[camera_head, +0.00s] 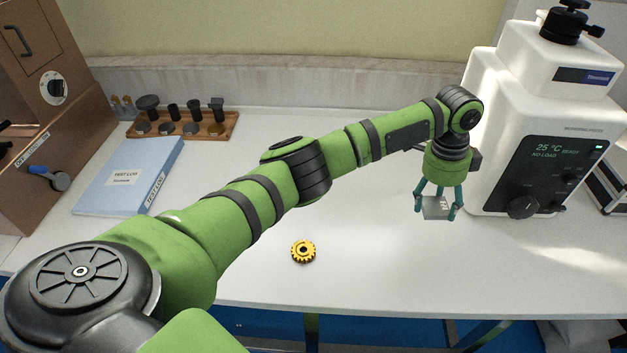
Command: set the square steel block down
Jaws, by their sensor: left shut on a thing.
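The square steel block (436,208) is a small grey block with faint markings on its face, at the right of the head view. My left gripper (438,205) points down and is shut on it, with teal fingers on its sides. The block is over the white table (370,250), just left of the white tester. I cannot tell whether its underside touches the table. My right gripper is not in view.
A white tester (550,130) with a dark panel stands at the right. A yellow gear (303,251) lies near the front edge. A blue folder (130,178), a wooden rack (185,125) of weights and a brown cabinet (40,110) are at the left. The table's front middle is mostly clear.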

